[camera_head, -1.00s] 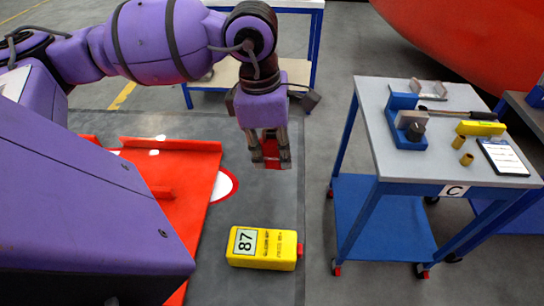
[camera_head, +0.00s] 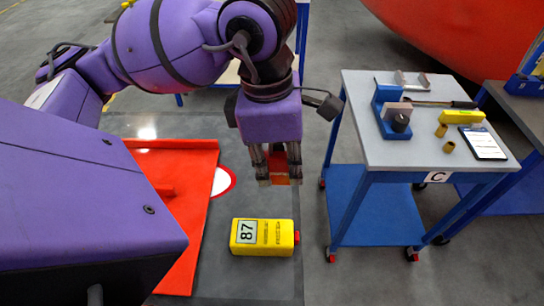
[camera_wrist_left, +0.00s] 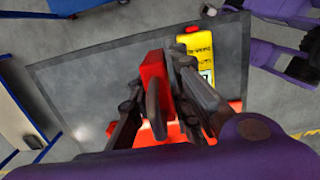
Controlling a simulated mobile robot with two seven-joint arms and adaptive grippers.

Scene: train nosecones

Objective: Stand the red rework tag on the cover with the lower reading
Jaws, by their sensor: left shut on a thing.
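My left gripper (camera_head: 279,180) is shut on the red rework tag (camera_head: 281,163), held above the dark grey mat. The tag also shows as a red block between the fingers in the left wrist view (camera_wrist_left: 153,75). A yellow meter (camera_head: 275,233) with a red end lies below and nearer in the head view, its display reading 87. The meter is partly hidden behind a finger in the left wrist view (camera_wrist_left: 198,44). A red panel (camera_head: 185,230) lies left of the meter, partly hidden by my arm; I cannot tell if it is a cover. My right gripper is not in view.
The dark mat (camera_head: 222,285) lies under the meter and panel. A blue cart marked C (camera_head: 365,148) stands right, holding a blue fixture (camera_head: 392,122), a yellow block (camera_head: 462,117), brass pieces and a tablet (camera_head: 483,143). A large red body (camera_head: 470,35) is behind.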

